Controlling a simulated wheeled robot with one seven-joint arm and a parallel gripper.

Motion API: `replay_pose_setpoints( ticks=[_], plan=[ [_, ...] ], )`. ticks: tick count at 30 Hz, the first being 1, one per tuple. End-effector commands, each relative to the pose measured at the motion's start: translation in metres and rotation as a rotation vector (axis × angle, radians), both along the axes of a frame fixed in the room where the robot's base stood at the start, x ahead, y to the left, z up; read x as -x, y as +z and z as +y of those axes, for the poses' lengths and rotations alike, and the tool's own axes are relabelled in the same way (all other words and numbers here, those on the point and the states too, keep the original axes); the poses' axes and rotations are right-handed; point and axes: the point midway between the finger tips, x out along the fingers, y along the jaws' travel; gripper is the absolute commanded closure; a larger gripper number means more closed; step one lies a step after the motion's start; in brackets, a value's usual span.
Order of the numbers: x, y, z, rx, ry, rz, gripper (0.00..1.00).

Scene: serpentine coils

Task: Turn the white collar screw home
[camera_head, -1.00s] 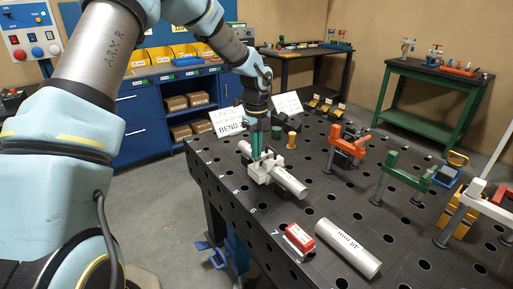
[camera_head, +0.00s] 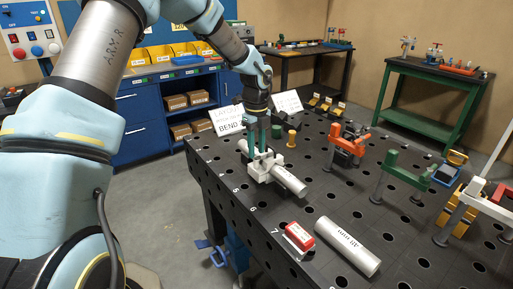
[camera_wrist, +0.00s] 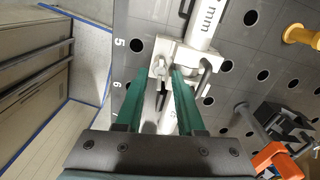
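The white collar (camera_head: 264,171) sits around a grey pipe on the dark table; it also shows in the wrist view (camera_wrist: 196,58). A small pale metal screw (camera_wrist: 161,72) stands at the collar's left side in the wrist view. My gripper (camera_head: 259,152) points down over the collar. In the wrist view, its two green fingers (camera_wrist: 158,76) lie either side of the screw, with visible gaps, so it looks open. The screw's lower part and its depth relative to the fingertips are hard to tell.
A loose grey pipe (camera_head: 347,246) and a red block (camera_head: 299,234) lie near the table's front. Orange (camera_head: 350,138) and green (camera_head: 405,165) clamps stand to the right. Signs stand at the back edge.

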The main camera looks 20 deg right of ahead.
Motion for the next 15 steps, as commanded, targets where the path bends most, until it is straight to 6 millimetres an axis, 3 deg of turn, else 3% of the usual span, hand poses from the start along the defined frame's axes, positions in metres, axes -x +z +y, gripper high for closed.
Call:
replay_pose_setpoints(
  ticks=[5, 15],
  plan=[
    [-0.001, 0.014, 0.0, 0.002, 0.001, -0.003, 0.62],
    [-0.001, 0.079, 0.0, 0.004, 0.001, -0.004, 0.62]
  ],
)
